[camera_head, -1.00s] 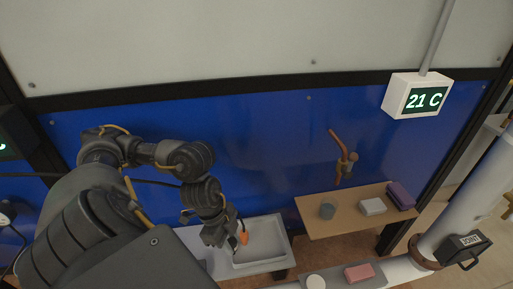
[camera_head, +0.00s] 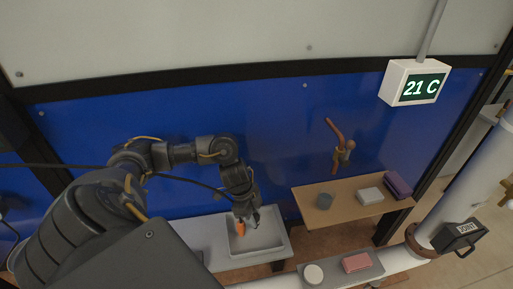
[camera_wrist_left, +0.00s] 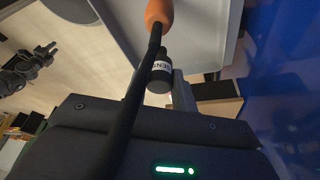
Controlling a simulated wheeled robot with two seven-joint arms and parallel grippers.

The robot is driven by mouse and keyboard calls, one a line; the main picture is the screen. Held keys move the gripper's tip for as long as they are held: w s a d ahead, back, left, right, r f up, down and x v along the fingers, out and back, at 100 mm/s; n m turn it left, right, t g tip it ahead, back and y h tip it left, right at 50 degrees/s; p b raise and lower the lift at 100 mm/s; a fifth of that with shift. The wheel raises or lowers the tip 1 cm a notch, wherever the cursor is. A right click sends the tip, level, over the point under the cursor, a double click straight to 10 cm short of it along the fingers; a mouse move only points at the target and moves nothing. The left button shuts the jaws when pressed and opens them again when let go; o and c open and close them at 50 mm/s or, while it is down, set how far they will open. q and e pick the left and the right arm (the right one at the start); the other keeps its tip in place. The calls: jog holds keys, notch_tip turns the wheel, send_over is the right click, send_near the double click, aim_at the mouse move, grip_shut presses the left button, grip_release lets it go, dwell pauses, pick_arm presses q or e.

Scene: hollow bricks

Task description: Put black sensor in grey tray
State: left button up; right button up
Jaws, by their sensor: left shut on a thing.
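The black sensor (camera_wrist_left: 160,76), a small cylinder with a white label reading "SENS", is between the fingers of my left gripper (camera_wrist_left: 172,88) in the left wrist view. The left gripper is shut on it. In the head view my left gripper (camera_head: 246,214) points down over the left part of the grey tray (camera_head: 275,237), a shallow pale tray on the left table. An orange piece (camera_head: 240,228) with a black cable shows at the gripper. It also shows in the wrist view (camera_wrist_left: 158,12) with the tray behind it. Whether the sensor touches the tray is hidden.
A wooden shelf (camera_head: 345,207) right of the tray holds a grey cylinder (camera_head: 324,201), a white block (camera_head: 370,195) and a purple block (camera_head: 398,185). A grey plate (camera_head: 335,277) holds a white disc (camera_head: 313,274) and a pink block (camera_head: 356,262). A blue wall stands behind.

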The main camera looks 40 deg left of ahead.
aim_at(257, 221)
pick_arm(q)
jog(key=shift+w+f, duration=0.6)
jog(key=shift+f, duration=0.15)
jog(key=shift+w+a+f, duration=0.1)
jog(key=shift+f, duration=1.5)
jog(key=o, duration=1)
jog(key=shift+f, duration=0.1)
jog(key=shift+r, duration=0.25)
jog(key=shift+b+v, duration=0.3)
jog(key=shift+v, duration=5.6)
